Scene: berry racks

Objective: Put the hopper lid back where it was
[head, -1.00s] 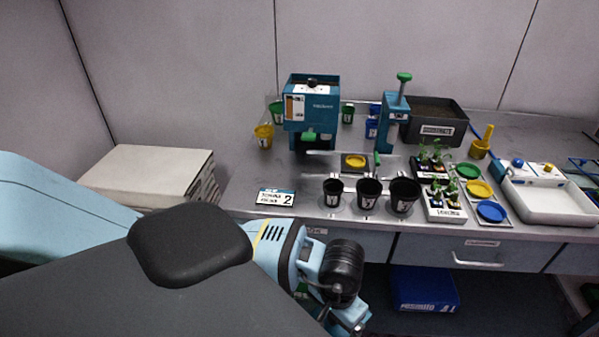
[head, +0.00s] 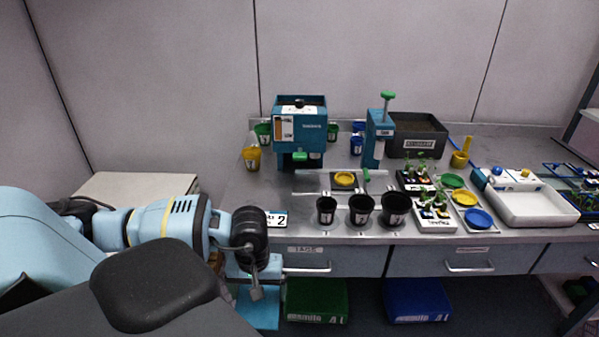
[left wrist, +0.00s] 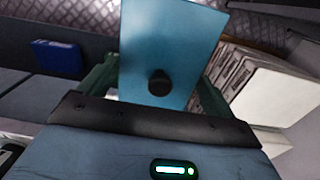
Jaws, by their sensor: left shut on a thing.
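The hopper lid (left wrist: 172,40) is a flat teal plate with a round black knob. It is held between the dark green fingers of my left gripper (left wrist: 155,88), which is shut on it. In the head view the lid (head: 258,312) shows partly, low in front of the bench edge, below my left wrist. The teal hopper (head: 299,132) stands at the back of the bench, well away to the upper right of the lid. Its top looks dark inside, with a small black part and a pale strip there. My right gripper is not in view.
Black pots (head: 362,210) stand near the bench's front edge. A green-handled teal press (head: 378,140) and a dark substrate bin (head: 417,135) are right of the hopper. Coloured cups flank the hopper. A pale stack (head: 135,186) lies at left.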

